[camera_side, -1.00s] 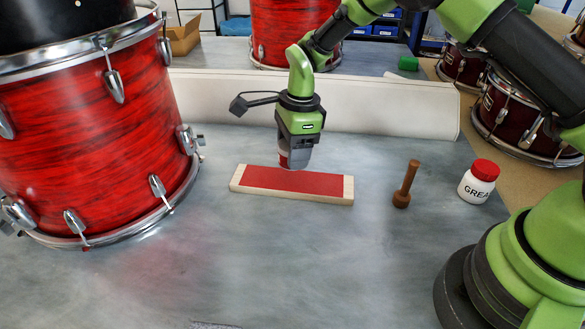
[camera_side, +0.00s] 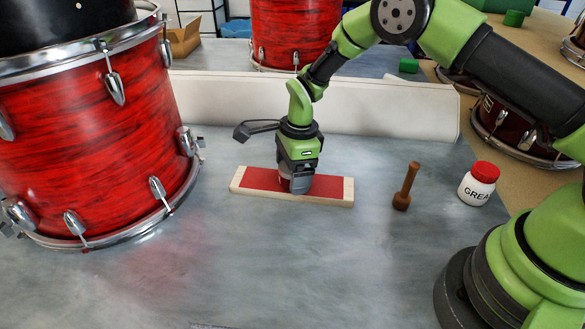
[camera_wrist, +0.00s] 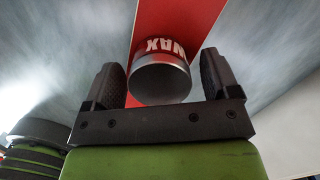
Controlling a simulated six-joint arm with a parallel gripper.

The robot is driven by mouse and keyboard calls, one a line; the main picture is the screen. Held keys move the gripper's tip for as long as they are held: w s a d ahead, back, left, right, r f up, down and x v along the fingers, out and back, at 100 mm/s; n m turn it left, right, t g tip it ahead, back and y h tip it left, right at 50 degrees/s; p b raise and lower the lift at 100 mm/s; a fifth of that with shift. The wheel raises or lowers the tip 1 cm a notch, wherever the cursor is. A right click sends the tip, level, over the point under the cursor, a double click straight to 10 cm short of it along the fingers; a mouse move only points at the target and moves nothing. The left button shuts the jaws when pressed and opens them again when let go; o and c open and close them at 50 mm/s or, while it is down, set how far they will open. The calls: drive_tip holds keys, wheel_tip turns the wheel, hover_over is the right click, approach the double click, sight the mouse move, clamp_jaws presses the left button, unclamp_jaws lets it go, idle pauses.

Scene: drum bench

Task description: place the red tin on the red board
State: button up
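The red board (camera_side: 262,179) is a red strip in a pale wooden frame, lying on the bench in the side view. It also shows as a red band in the wrist view (camera_wrist: 196,22). The tin (camera_wrist: 160,80) has a grey metal end and a red side lettered WAX. It appears to stand on the board right of its middle, and only a sliver of it (camera_side: 284,182) shows in the side view. My gripper (camera_side: 298,185) is low over the board, its fingers (camera_wrist: 162,72) on both sides of the tin. A gap shows at the right finger, so it looks open.
A large red drum (camera_side: 90,130) stands at the left. A wooden peg-like tool (camera_side: 406,187) and a white grease jar (camera_side: 478,184) with a red lid stand right of the board. A long cream-coloured block (camera_side: 390,108) lies behind.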

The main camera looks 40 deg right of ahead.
drive_tip(key=shift+r, duration=0.1)
drive_tip(key=s+d+r+n+t, duration=0.1)
drive_tip(key=s+r+n, duration=0.1)
drive_tip(key=r, duration=0.8)
drive_tip(key=s+d+r+n+t, duration=0.1)
drive_tip(key=s+d+r+n, duration=0.1)
drive_tip(key=r, duration=0.9)
drive_tip(key=s+d+r+n+t, duration=0.1)
drive_tip(key=s+r+n+t, duration=0.1)
drive_tip(key=s+n, duration=0.5)
drive_tip(key=s+r+n+t, duration=0.2)
drive_tip(key=s+r+n, duration=0.3)
drive_tip(key=s, duration=0.9)
drive_tip(key=shift+d+n+t+y, duration=0.3)
drive_tip(key=shift+d+n+t, duration=0.1)
drive_tip(key=shift+n, duration=0.5)
